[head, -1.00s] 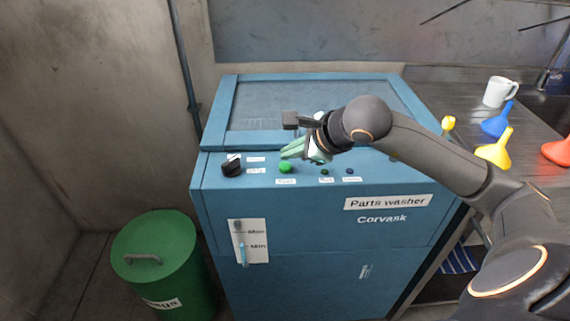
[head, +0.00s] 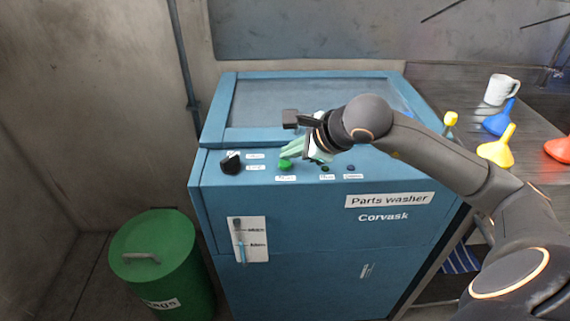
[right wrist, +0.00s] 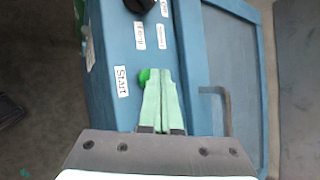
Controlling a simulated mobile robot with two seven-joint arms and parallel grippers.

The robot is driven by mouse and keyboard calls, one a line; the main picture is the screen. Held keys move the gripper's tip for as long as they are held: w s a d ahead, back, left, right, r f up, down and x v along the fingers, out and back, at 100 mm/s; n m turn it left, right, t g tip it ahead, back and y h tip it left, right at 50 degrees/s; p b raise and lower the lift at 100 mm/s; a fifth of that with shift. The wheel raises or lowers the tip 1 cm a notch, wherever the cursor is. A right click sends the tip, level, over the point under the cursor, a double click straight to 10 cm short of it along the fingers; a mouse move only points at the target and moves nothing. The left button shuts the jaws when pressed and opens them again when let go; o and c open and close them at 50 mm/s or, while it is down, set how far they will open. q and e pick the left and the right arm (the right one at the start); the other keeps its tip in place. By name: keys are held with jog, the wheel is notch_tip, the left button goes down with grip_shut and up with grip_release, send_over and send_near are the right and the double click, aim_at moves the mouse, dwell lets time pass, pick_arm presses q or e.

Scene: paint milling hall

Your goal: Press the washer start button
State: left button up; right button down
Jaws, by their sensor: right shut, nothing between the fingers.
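The blue parts washer (head: 300,215) fills the middle of the head view. Its round green start button (head: 285,165) is on the sloping front panel, above a small white label. In the right wrist view, the green button (right wrist: 145,75) is beside the "Start" label (right wrist: 121,81). My right gripper (head: 286,155) is shut and empty, with its pale green fingertips right at the button's far edge. In the right wrist view, the closed fingertips (right wrist: 157,75) partly cover the button. I cannot tell whether they touch it. My left gripper is not in view.
A black knob (head: 230,163) is left of the button, and small dark buttons (head: 324,168) are to its right. A green bin (head: 153,255) stands on the floor at left. A side counter (head: 455,85) holds a white mug (head: 497,90) and coloured funnels (head: 497,148).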

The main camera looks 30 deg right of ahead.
aim_at(290, 164)
jog(key=shift+f+b, duration=0.5)
jog(key=shift+b, duration=0.1)
dwell(0.8)
jog(key=shift+r, duration=0.15)
jog(key=shift+r+p, duration=0.5)
jog(key=shift+r, duration=0.25)
jog(key=shift+r, duration=0.1)
notch_tip(290, 164, up, 5)
jog(key=p, duration=0.3)
dwell(0.3)
dwell(0.7)
